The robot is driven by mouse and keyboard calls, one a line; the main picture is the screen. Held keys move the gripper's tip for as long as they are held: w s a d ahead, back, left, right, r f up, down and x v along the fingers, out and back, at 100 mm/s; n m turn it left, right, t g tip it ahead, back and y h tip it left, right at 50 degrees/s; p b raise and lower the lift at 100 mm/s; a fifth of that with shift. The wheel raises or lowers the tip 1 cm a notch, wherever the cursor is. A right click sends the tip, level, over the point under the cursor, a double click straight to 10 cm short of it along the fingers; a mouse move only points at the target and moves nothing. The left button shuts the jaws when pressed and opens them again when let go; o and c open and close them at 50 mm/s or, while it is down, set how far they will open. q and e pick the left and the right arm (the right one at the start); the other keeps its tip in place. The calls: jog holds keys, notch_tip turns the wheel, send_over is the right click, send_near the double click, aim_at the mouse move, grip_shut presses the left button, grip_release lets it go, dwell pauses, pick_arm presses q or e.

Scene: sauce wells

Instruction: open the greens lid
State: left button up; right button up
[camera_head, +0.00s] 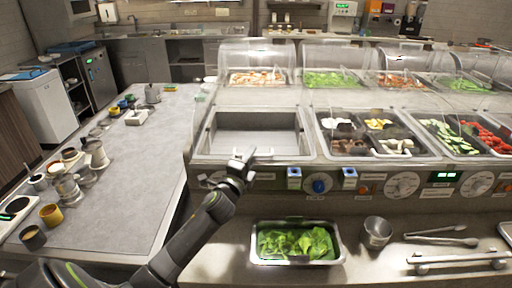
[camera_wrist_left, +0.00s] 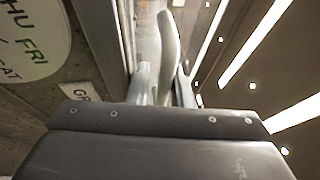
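The greens lid (camera_head: 255,118) is a clear cover in a pale frame over the front-left well, and it lies closed. Its pale handle (camera_head: 266,153) is at the front edge. My left gripper (camera_head: 246,156) is at this handle, near its left end. In the left wrist view a curved pale bar, which looks like the handle (camera_wrist_left: 168,40), runs between the fingers of my left gripper (camera_wrist_left: 163,88). Whether they grip it or only straddle it I cannot tell. A steel pan of green leaves (camera_head: 295,243) stands on the front counter. My right gripper is not in view.
A steel cup (camera_head: 376,232), tongs (camera_head: 440,240) and a bar handle (camera_head: 458,260) are right of the pan. Filled wells (camera_head: 365,147) adjoin on the right. Knobs (camera_head: 319,186) line the front panel. A cutout label with "GR" (camera_wrist_left: 75,92) shows beside the gripper.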

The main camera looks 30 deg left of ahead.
pick_arm(q)
jog(key=shift+s+d+r, duration=0.1)
jog(key=shift+s+r, duration=0.05)
jog(key=shift+r, duration=0.05)
grip_shut()
jog(key=shift+r, duration=0.15)
